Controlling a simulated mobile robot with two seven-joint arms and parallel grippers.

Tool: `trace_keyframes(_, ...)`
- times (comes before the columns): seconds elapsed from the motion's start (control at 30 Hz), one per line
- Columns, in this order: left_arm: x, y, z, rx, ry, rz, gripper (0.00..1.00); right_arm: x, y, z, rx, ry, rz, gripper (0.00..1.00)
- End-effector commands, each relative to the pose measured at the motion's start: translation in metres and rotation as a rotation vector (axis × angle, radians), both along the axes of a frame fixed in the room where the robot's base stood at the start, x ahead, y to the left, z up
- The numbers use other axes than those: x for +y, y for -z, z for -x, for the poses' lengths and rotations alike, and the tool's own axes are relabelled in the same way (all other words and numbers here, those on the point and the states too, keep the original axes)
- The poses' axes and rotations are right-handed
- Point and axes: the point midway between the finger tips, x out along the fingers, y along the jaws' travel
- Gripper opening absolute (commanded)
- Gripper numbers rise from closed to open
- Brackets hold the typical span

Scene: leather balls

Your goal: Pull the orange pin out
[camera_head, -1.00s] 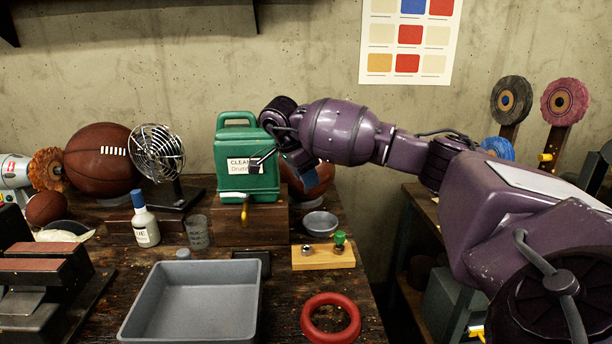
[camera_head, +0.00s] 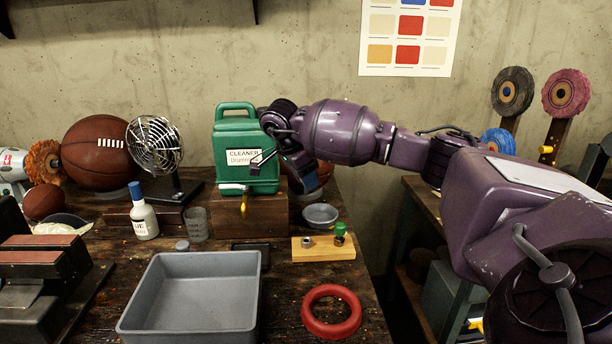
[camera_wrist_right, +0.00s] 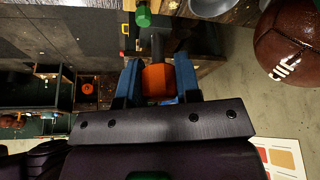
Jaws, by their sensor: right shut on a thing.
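In the right wrist view, the orange pin (camera_wrist_right: 157,80) is between the two blue fingers of my right gripper (camera_wrist_right: 157,84), which is shut on it. A dark shaft (camera_wrist_right: 158,46) runs from the orange part toward the top of the picture. I cannot tell whether its far end sits in anything. In the head view, my right gripper (camera_head: 304,174) hangs to the right of the green cleaner jug (camera_head: 228,138), above the bench's right side. The pin cannot be made out there. My left gripper is not in view.
A wooden block (camera_head: 309,254) with a green knob (camera_head: 340,229) stands below the gripper, beside a grey bowl (camera_head: 321,213). A grey tray (camera_head: 146,285) and red ring (camera_head: 331,330) are in front. A basketball (camera_wrist_right: 291,42) is close by. A fan (camera_head: 155,147) stands left.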

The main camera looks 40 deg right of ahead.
Motion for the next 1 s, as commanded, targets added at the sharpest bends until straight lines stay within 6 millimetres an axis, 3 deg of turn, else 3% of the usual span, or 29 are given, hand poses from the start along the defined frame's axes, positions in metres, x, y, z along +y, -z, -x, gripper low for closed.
trace_keyframes(1.0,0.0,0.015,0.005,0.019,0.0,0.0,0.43,0.0,0.029,0.0,0.002,-0.001,0.001,0.1)
